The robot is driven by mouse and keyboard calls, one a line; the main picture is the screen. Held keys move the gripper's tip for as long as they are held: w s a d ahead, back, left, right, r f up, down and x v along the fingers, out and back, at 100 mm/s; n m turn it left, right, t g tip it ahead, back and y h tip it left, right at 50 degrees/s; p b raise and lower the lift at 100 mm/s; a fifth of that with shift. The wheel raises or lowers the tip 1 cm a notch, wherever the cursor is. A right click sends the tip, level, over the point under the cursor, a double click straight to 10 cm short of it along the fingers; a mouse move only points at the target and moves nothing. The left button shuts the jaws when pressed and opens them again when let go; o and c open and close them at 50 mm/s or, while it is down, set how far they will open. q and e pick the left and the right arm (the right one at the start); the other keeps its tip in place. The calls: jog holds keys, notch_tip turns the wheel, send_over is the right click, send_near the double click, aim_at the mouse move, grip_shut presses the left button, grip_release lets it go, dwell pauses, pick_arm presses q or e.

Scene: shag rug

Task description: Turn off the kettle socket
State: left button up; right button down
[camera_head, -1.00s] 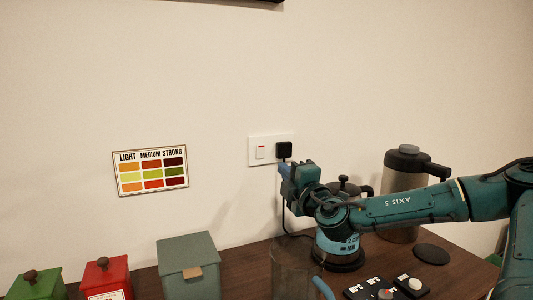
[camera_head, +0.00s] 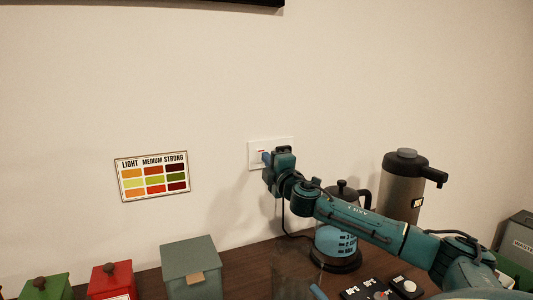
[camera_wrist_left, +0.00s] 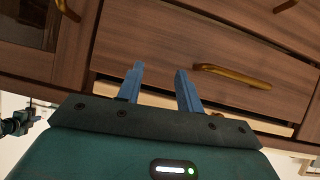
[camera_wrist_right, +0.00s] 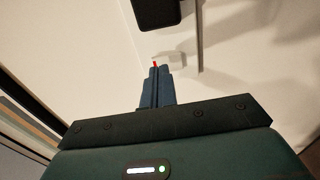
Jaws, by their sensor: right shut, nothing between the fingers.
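The white kettle socket (camera_head: 284,140) is on the wall, with a switch (camera_head: 260,150) on its left part. The switch has a red mark, seen in the right wrist view (camera_wrist_right: 154,65) just beyond the fingertips. My right gripper (camera_head: 266,157) is shut and empty, its tips at the switch; I cannot tell whether they touch. The black plug (camera_wrist_right: 158,12) is hidden behind my gripper in the head view. The teal kettle (camera_head: 333,240) stands below, partly behind my right arm. My left gripper (camera_wrist_left: 158,75) is open and empty, facing wooden drawers.
A colour chart (camera_head: 153,176) hangs left of the socket. Green, red and grey boxes (camera_head: 190,262) stand on the counter at left. A tall flask (camera_head: 402,190) stands right of the kettle. A black cord (camera_head: 284,218) runs down the wall. Wooden drawers (camera_wrist_left: 165,45) fill the left wrist view.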

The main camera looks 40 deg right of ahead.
jog(key=shift+w+d+r, duration=0.1)
jog(key=shift+w+d, duration=0.1)
jog(key=shift+w, duration=0.5)
